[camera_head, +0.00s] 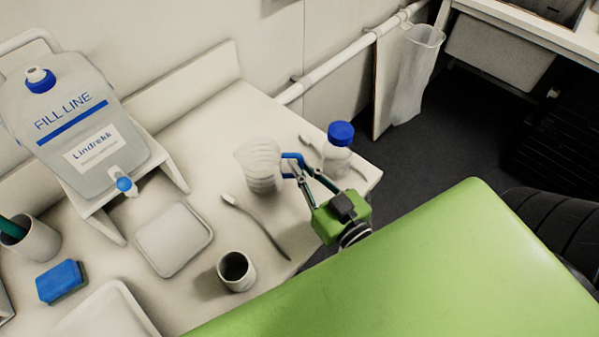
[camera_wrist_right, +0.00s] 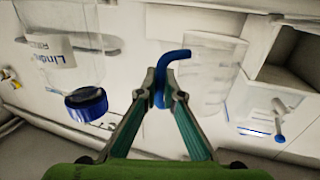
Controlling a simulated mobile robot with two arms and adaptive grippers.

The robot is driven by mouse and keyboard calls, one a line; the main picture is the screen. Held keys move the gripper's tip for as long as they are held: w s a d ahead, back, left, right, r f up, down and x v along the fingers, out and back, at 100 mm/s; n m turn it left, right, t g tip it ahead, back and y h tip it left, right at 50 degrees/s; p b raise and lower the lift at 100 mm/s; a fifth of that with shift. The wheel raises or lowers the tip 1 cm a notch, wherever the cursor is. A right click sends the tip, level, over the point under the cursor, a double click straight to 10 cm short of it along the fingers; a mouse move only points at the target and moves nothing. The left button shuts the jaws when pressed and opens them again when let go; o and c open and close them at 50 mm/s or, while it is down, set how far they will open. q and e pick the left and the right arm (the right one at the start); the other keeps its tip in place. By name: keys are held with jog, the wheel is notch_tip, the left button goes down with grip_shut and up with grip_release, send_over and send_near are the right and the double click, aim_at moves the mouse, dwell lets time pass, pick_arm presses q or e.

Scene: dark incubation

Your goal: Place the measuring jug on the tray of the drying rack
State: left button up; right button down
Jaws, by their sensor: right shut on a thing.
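The measuring jug (camera_head: 258,168) is a clear, ribbed vessel with a blue handle, upright near the back right of the counter. My right gripper (camera_head: 296,172) is shut on the handle from the right. In the right wrist view the gripper (camera_wrist_right: 165,88) pinches the blue handle, with the clear jug wall (camera_wrist_right: 208,80) just right of it. I cannot tell whether the jug's base touches the counter. A shallow white tray (camera_head: 160,262) lies in front of the water container, and another white tray (camera_head: 97,312) is cut off at the bottom edge. Neither clearly shows as a drying rack. My left gripper is not in view.
A blue-capped bottle (camera_head: 336,160) stands close to the right of the jug. A toothbrush-like brush (camera_head: 262,228) and a dark-filled cup (camera_head: 237,271) lie in front. A water container (camera_head: 75,120) with tap, a blue sponge (camera_head: 60,282) and a cup (camera_head: 32,243) are left.

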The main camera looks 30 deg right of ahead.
jog(key=shift+f, duration=1.55)
jog(key=shift+f, duration=0.15)
jog(key=c, duration=2.2)
grip_release()
